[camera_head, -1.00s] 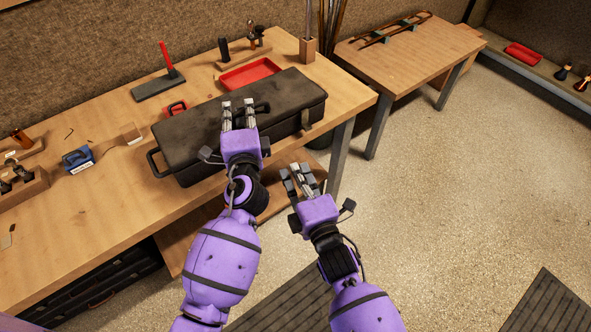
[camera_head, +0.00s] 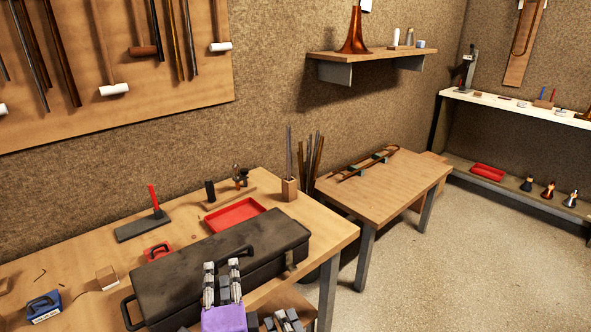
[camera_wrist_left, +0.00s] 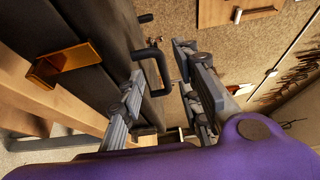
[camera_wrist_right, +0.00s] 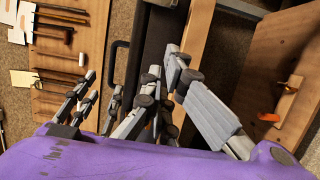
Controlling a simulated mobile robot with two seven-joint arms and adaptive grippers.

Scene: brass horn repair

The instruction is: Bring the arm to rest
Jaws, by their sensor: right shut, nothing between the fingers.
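My left gripper (camera_head: 222,268) is open, with its two fingers apart in front of the dark case (camera_head: 165,285). In the left wrist view the case's black handle (camera_wrist_left: 157,70) shows beyond the gap between the fingers (camera_wrist_left: 165,90). I see nothing held there. My right gripper (camera_head: 284,318) is low at the bottom edge of the head view, just right of the left one and mostly cut off. Its fingers (camera_wrist_right: 165,75) are shut and empty in the right wrist view. The arms themselves are out of the head view.
The workbench (camera_head: 80,257) holds the case, a red tray (camera_head: 235,214), a red-handled tool on a dark block (camera_head: 143,227) and a blue item (camera_head: 43,306). A second table (camera_head: 400,185) stands to the right. Open floor (camera_head: 440,270) lies right of the bench.

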